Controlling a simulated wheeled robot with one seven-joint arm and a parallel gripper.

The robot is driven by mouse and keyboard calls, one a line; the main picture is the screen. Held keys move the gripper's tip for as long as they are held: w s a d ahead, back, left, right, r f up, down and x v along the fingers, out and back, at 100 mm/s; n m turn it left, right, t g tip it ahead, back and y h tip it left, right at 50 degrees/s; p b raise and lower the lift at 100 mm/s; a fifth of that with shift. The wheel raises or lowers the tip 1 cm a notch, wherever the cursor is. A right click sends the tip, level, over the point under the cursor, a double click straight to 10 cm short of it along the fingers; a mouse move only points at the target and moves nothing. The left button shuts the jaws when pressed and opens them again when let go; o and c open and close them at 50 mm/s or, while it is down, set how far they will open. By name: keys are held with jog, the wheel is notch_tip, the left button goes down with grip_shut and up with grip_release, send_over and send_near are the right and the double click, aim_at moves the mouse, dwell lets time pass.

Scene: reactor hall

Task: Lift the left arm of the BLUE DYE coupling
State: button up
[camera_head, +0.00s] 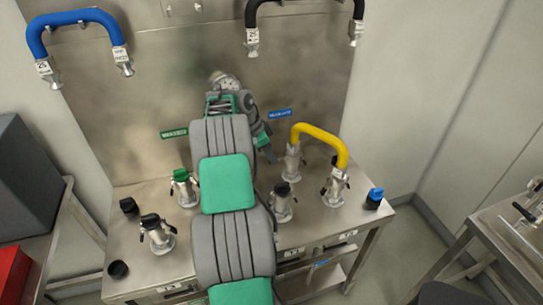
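A blue label (280,113), its print too small to read, is on the steel back panel. Below it stands a metal coupling (292,162), with one end of a yellow hose (320,133) on top. I take this as the BLUE DYE coupling. Its left arm cannot be made out clearly. The hose's other end is on a front coupling (335,187) with dark side levers. My gripper (268,153) points down and right, just left of the rear coupling in the picture. Contact cannot be told. My wrist and the small view hide whether its fingers are open.
A green-capped coupling (184,187) and black-topped couplings (157,233) (282,202) stand on the steel bench. A blue cap (374,198) and black caps (129,207) (118,269) lie near its edges. Blue (78,17) and black (300,2) hoses hang above.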

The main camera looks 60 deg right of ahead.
jog(key=shift+x, duration=0.75)
jog(key=shift+c, duration=0.3)
grip_shut()
